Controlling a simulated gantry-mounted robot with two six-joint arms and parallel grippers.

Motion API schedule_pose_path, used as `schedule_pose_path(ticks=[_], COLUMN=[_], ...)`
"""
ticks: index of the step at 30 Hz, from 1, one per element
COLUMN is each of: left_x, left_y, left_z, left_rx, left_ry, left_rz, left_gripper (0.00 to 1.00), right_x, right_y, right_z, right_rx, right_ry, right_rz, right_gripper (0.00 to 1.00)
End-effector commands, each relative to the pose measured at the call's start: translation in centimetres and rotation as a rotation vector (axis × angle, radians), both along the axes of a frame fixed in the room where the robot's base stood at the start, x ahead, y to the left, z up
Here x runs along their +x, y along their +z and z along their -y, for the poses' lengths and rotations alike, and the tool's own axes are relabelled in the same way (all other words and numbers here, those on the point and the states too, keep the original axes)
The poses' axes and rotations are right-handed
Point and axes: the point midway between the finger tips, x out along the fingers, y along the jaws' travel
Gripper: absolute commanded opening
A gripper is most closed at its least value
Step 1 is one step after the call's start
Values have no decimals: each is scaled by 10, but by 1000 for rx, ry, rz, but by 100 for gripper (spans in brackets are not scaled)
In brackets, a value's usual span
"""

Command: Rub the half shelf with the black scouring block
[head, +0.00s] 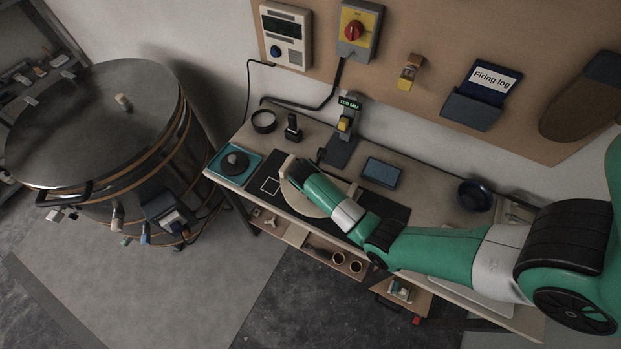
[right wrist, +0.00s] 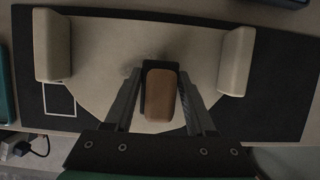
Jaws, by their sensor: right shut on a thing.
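The half shelf (right wrist: 95,73) is a pale half-round slab lying flat on a black mat. It also shows in the head view (head: 297,202), partly covered by my right arm. My right gripper (right wrist: 162,90) is over the middle of the slab, shut on the black scouring block (right wrist: 160,97), which has a brown top. I cannot tell whether its underside touches the slab. Faint dark smudges show on the slab beside the block. My left gripper is not in view.
Two pale upright blocks (right wrist: 52,45) (right wrist: 236,60) stand at the slab's left and right ends. A blue tray with a dark disc (head: 235,162) is to the left. A dark tablet (head: 381,172) and a gauge stand (head: 342,145) are behind. A large kiln (head: 95,115) stands left of the bench.

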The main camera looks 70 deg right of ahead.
Motion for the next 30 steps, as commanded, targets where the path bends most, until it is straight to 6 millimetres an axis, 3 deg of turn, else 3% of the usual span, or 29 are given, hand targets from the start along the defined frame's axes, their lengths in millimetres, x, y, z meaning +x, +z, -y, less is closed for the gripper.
schedule_pose_path(ticks=[16, 30], left_x=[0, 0], left_y=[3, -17], left_z=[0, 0], left_rx=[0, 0], left_ry=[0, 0], left_rz=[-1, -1], left_gripper=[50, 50], right_x=[-7, 21], right_y=[0, -1], right_z=[-1, 1], right_rx=[0, 0], right_ry=[0, 0], right_rz=[1, 1], right_gripper=[0, 0])
